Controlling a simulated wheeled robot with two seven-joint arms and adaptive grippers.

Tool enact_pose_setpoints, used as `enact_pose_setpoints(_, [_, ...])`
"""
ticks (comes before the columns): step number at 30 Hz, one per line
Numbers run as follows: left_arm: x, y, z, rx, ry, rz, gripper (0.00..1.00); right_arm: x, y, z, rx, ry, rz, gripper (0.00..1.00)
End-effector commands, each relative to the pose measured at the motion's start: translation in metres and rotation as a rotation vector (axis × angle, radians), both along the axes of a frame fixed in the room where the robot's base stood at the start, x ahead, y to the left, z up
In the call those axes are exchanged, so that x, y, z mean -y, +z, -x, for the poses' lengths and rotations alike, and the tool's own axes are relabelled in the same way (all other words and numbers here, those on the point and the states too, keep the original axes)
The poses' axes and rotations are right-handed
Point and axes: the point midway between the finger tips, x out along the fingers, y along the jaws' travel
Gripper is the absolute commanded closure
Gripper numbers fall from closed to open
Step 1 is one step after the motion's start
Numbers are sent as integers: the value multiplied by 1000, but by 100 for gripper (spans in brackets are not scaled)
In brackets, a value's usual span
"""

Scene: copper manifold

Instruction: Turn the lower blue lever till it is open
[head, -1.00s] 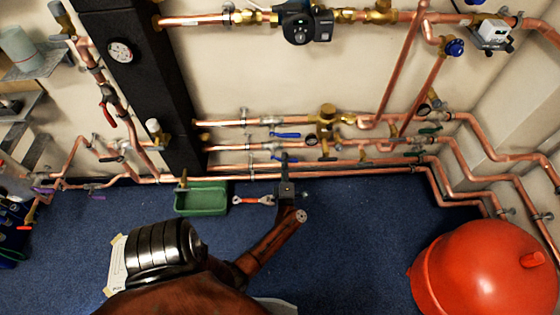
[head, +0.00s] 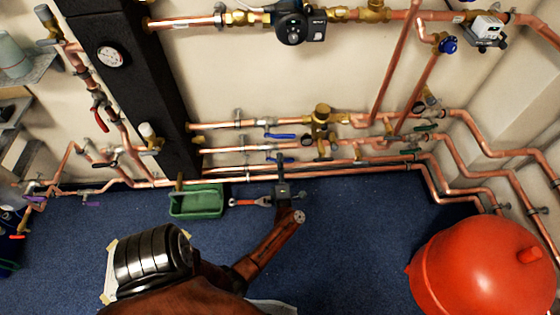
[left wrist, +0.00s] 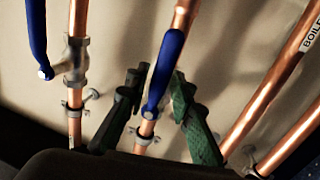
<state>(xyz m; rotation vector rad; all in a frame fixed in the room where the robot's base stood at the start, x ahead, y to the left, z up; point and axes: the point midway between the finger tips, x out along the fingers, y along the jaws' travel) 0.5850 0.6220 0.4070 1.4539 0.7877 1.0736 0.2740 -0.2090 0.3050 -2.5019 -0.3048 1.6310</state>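The lower blue lever (head: 280,159) is on a copper pipe low on the wall, mostly behind my left gripper (head: 282,168). In the left wrist view this lever (left wrist: 164,72) lies roughly along its pipe. The fingers of my left gripper (left wrist: 160,88) stand apart, one on each side of the lever. The right finger looks very close to it; I cannot tell whether it touches. The upper blue lever (head: 282,136) is on the pipe above, and shows at the left of the left wrist view (left wrist: 37,40). My right gripper is not in view.
A green tray (head: 196,213) and a red-handled tool (head: 250,202) lie on the blue floor near my left gripper. A large red vessel (head: 475,270) stands at the right. More copper pipes run close below the lever. A black post (head: 135,95) stands left.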

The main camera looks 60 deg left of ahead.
Motion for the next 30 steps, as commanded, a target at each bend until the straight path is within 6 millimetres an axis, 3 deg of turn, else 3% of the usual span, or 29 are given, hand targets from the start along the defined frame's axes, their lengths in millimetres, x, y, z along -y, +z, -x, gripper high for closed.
enact_pose_setpoints(13, [4, 1, 1, 0, -2, -3, 70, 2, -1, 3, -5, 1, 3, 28])
enact_pose_setpoints(24, [55, -11, 21, -1, -2, -1, 70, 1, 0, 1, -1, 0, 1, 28])
enact_pose_setpoints(30, [67, -13, 27, -1, -1, -4, 70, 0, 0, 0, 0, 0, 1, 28])
